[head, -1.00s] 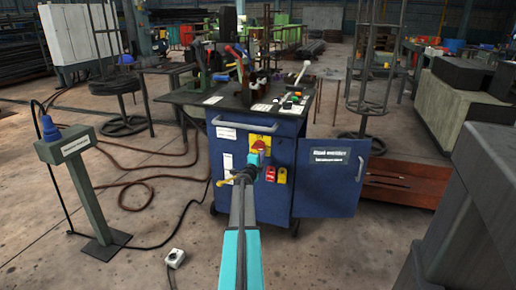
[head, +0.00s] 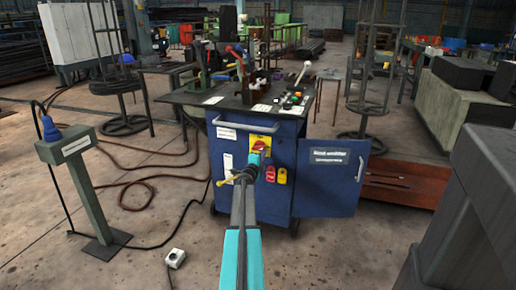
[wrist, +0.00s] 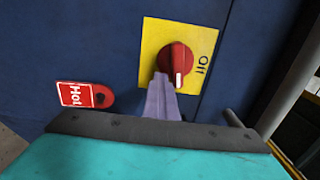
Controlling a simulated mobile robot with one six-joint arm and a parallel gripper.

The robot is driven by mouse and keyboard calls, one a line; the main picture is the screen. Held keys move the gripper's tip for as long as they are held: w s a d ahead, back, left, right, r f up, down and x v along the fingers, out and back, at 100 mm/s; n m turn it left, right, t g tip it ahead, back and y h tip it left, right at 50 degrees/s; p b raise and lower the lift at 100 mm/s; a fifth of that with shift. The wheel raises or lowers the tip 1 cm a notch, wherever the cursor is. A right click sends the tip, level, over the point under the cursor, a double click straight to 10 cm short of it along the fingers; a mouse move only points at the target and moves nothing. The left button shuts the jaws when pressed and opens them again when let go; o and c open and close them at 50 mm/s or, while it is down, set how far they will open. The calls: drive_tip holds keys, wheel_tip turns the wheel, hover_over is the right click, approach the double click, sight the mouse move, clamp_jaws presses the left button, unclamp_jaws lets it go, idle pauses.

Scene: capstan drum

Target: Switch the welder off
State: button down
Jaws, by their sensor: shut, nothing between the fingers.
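The blue welder cabinet (head: 235,180) stands ahead. A red rotary knob (wrist: 180,60) sits on a yellow plate (wrist: 153,35) on its front. The plate also shows in the head view (head: 254,138). The knob's white mark points toward the bottom of the wrist view. A label reading "Off" (wrist: 205,62) lies beside the knob, to its right, turned sideways. My gripper (wrist: 163,85) is shut and empty. Its fingertips are at the knob's lower left edge and overlap it in the picture. I cannot tell whether they touch it.
An open cabinet door (head: 325,195) stands to the right. A handle bar (head: 243,126) runs above the plate. A post with a blue plug (head: 50,130) is at left.

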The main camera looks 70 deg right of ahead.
drive_tip(key=shift+s+d+r, duration=0.2)
drive_tip(key=shift+s+r, duration=0.2)
drive_tip(key=shift+r, duration=0.3)
drive_tip(key=shift+s+p, duration=0.25)
drive_tip(key=shift+p, duration=0.1)
drive_tip(key=shift+r, duration=0.1)
drive_tip(key=shift+s+d+r+p, duration=0.1)
drive_tip(key=shift+r+p, duration=0.15)
drive_tip(key=shift+p, duration=0.15)
drive_tip(key=shift+w+f, duration=0.15)
drive_tip(key=shift+w, duration=0.05)
